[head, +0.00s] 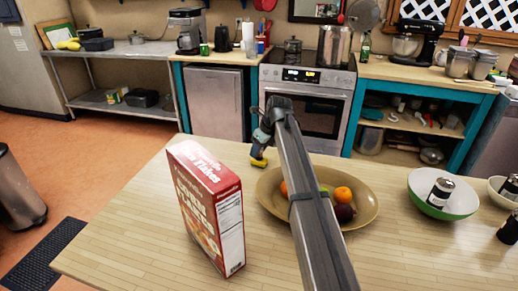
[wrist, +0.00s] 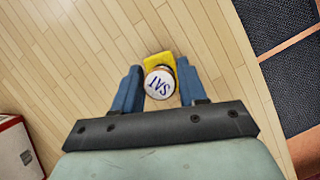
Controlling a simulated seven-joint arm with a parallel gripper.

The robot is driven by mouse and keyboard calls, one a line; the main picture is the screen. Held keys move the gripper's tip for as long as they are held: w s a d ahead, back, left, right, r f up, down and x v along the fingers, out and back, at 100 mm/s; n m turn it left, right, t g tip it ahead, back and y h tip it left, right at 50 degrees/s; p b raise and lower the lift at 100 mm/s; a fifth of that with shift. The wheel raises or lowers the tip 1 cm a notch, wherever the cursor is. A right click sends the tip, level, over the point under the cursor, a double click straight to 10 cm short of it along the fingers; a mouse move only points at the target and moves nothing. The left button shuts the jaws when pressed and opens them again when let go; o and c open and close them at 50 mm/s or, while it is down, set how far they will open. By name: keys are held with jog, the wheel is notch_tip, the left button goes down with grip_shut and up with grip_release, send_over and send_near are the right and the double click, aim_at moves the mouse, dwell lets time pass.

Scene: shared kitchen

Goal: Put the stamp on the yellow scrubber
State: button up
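In the wrist view a round-topped stamp (wrist: 159,84) with dark letters on its pale top is between the two blue fingers of my gripper (wrist: 160,78). The fingers are close to its sides; whether they press on it is unclear. The yellow scrubber (wrist: 156,60) shows just behind and under the stamp, its lower part hidden. I cannot tell whether stamp and scrubber touch. In the head view my gripper (head: 260,146) points down at the far side of the wooden table, with the yellow scrubber (head: 258,162) just below it. The stamp is not clear there.
On the table (head: 130,240), a red cereal box (head: 205,208) stands left of my arm. A tan fruit bowl (head: 270,203) lies partly behind my arm. A green-and-white bowl (head: 460,208) holding a jar is at right. The table's left part is clear.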

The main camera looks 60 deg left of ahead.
jog(key=shift+o, duration=1.4)
jog(key=shift+r, duration=0.1)
jog(key=v, duration=1.2)
jog(key=shift+d, duration=0.1)
